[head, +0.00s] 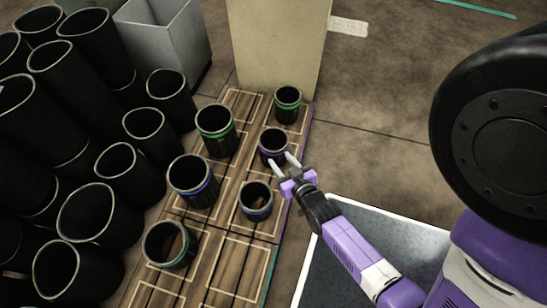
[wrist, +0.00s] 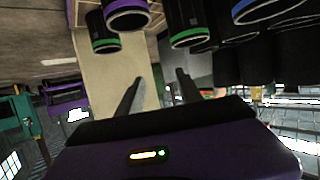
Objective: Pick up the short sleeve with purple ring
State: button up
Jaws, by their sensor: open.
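The short black sleeve with the purple ring (head: 273,148) stands upright on the wooden board in the head view, near its right edge. It also shows, cut off by the top edge, in the wrist view (wrist: 127,14), which is upside down. My gripper (head: 281,159) is open and empty, with its two pale fingers just in front and right of this sleeve. The fingers (wrist: 158,78) are spread apart in the wrist view, with nothing between them. I cannot tell whether a finger touches the sleeve.
A short green-ringed sleeve (head: 288,107) stands behind, a taller green-ringed one (head: 216,132) left, and blue-ringed ones (head: 193,185) (head: 256,203) nearer. A teal-ringed sleeve (head: 170,246) is at front left. Several plain black sleeves (head: 88,50) crowd the left. A beige block (head: 278,45) stands behind the board.

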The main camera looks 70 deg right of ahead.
jog(key=s+d+f+m+g+h+b, duration=0.1)
jog(key=d+f+m+g+h+b, duration=0.15)
jog(key=d+f+b, duration=0.7)
send_near(287, 136)
jog(key=x, duration=0.4)
jog(key=shift+y, duration=0.25)
jog(key=b+x, duration=0.2)
jog(key=x, duration=0.3)
jog(key=shift+w+f+b, duration=0.1)
jog(key=shift+f+b, duration=0.15)
jog(key=shift+b, duration=0.1)
jog(key=shift+w+d, duration=0.3)
jog(key=shift+d, duration=0.1)
grip_shut()
jog(key=shift+f, duration=0.1)
jog(key=shift+s+a+f, duration=0.1)
jog(key=shift+f, duration=0.05)
